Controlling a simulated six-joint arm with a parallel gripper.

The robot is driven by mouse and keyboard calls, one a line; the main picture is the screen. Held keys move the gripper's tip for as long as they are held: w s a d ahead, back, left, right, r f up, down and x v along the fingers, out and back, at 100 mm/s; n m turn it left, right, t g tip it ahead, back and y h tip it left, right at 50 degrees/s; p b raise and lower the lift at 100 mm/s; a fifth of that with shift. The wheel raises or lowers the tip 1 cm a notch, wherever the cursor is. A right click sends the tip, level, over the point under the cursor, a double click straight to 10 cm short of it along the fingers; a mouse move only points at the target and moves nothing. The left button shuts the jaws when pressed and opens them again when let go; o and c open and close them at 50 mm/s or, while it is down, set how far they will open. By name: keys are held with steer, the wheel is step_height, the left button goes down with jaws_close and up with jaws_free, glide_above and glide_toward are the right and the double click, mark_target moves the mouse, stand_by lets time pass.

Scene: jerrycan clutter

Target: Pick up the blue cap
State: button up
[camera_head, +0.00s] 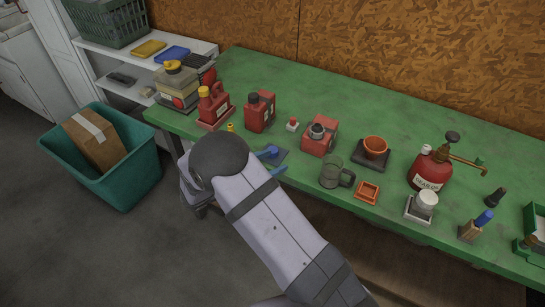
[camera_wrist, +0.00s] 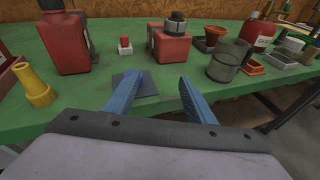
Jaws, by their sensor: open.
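My gripper (camera_wrist: 158,80) is open, its two blue fingers apart with nothing seen between them but a dark blue-grey square pad (camera_wrist: 146,86) and green tabletop. In the head view my gripper (camera_head: 274,160) is at the table's front edge, close to the pad (camera_head: 280,155).
The green table (camera_head: 330,90) is cluttered. Beyond the pad stand a red jerrycan (camera_head: 260,111), a small red-topped white piece (camera_head: 292,124) and a red can with a dark cap (camera_head: 319,137). A glass mug (camera_head: 331,173) stands right of the gripper, a yellow spout (camera_wrist: 37,86) left.

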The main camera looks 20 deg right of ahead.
mark_target(273, 149)
steer(key=shift+w+a+f+n+t+p, duration=0.15)
steer(key=shift+w+f+n+t, duration=0.1)
steer(key=shift+w+n+t, duration=0.35)
steer(key=shift+w+a+f+n+t+p, duration=0.1)
steer(key=shift+w+a+f+n+t, duration=0.15)
steer(key=shift+w, duration=0.6)
steer(key=shift+w+a+f+n+t+p, duration=0.1)
steer(key=shift+w+f+n+t, duration=0.25)
steer(key=shift+w, duration=0.35)
steer(key=shift+p+x, duration=0.8)
steer(key=shift+x, duration=1.45)
steer(key=c, duration=1.1)
